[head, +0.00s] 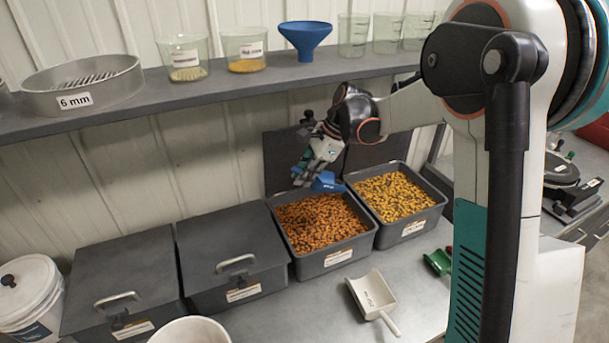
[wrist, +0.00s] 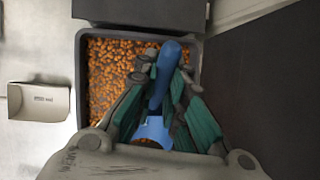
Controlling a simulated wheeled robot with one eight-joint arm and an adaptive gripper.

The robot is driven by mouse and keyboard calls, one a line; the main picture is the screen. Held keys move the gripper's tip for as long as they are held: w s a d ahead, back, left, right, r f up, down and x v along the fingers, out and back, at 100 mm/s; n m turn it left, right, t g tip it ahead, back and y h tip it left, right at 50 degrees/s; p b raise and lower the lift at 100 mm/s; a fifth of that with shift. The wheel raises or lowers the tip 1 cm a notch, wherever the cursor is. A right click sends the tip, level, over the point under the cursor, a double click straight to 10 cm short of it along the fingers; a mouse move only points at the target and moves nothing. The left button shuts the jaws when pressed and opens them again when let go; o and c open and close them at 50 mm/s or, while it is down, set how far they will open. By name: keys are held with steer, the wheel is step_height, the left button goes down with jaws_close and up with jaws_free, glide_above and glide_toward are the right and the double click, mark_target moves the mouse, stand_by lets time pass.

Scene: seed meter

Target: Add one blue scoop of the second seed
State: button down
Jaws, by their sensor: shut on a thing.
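My gripper (head: 309,176) is shut on the blue scoop (head: 328,182), above the back part of the open bin of orange seeds (head: 320,222). In the wrist view the scoop's blue handle (wrist: 168,68) lies between my two fingers, and part of its bowl (wrist: 153,130) shows below. An open bin of yellow seeds (head: 393,197) stands to the right of the orange one. The bin labels are too small to read.
Two lidded bins (head: 125,270) (head: 232,248) stand at the left. A white scoop (head: 372,295) and a green scoop (head: 438,262) lie on the bench in front. A shelf above holds a sieve (head: 85,86), a blue funnel (head: 304,38) and several beakers.

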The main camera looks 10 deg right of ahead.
mark_target(314, 183)
steer(key=d+f+y+b, duration=0.1)
steer(key=w+d+f+y+b, duration=0.1)
steer(key=f+b, duration=0.1)
steer(key=d+f+y+b, duration=0.1)
steer(key=y+b, duration=0.1)
steer(key=shift+w+f+m+g, duration=0.2)
steer(key=shift+f+m+g, duration=0.1)
steer(key=f+h+b, duration=0.2)
steer(key=f+h, duration=0.1)
steer(key=f, duration=0.3)
steer(key=f+t+h+b, duration=0.1)
steer(key=f+h+b, duration=0.1)
steer(key=f, duration=0.4)
steer(key=f+n+h+b, duration=0.1)
steer(key=f+h+b, duration=0.2)
steer(key=f+h, duration=0.2)
steer(key=shift+s+a+f+t, duration=0.1)
steer(key=shift+a+f+t, duration=0.25)
steer(key=shift+f, duration=0.25)
steer(key=shift+r+h, duration=0.15)
steer(key=shift+h, duration=0.15)
steer(key=w+a+p+v, duration=0.1)
steer(key=w+p+v, duration=0.2)
steer(key=p+v, duration=0.6)
steer(key=shift+v, duration=3.45)
